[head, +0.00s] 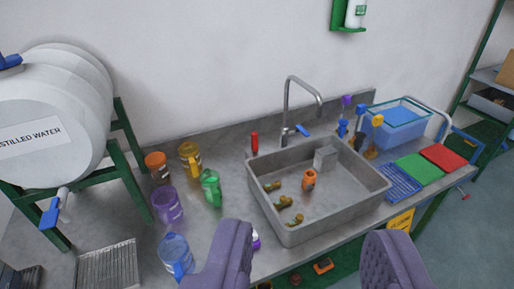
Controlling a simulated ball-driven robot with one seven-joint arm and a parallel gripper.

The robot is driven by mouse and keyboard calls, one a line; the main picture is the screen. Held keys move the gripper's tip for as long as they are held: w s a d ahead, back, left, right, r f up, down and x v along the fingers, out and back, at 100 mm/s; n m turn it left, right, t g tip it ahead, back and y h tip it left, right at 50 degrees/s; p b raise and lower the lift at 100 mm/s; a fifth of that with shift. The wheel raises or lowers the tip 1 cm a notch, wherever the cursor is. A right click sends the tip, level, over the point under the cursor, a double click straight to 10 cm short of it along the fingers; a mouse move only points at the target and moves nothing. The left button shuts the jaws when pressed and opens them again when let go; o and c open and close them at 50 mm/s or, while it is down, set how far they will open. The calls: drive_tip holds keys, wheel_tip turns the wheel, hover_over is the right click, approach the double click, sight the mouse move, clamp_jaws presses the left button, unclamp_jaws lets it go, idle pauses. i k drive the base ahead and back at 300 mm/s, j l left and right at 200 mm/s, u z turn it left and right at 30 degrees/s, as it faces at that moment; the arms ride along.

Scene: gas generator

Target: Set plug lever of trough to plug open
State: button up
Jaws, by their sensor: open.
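The trough (318,221) is a grey rectangular sink set in the worktop, ahead of my gripper. A small upright red handle (254,142) stands behind its back left corner. A blue lever (302,130) sits at the base of the curved metal tap (289,97). I cannot tell for certain which is the plug lever, nor how the plug stands. My gripper (310,232) shows as two purple padded fingers at the bottom edge. They are wide apart and empty, nearer to me than the trough, and hide part of the worktop front.
Orange (157,167), yellow (191,160), green (211,187), purple (167,205) and blue (175,256) jugs stand left of the trough. Several small items lie inside it. A distilled water barrel (50,115) is at left. A blue tub (395,127) and coloured trays (419,167) are at right.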

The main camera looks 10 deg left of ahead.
sight(254, 135)
drive_tip(key=i+l+z, duration=0.25)
drive_tip(key=i, duration=1.6)
drive_tip(key=j, duration=0.15)
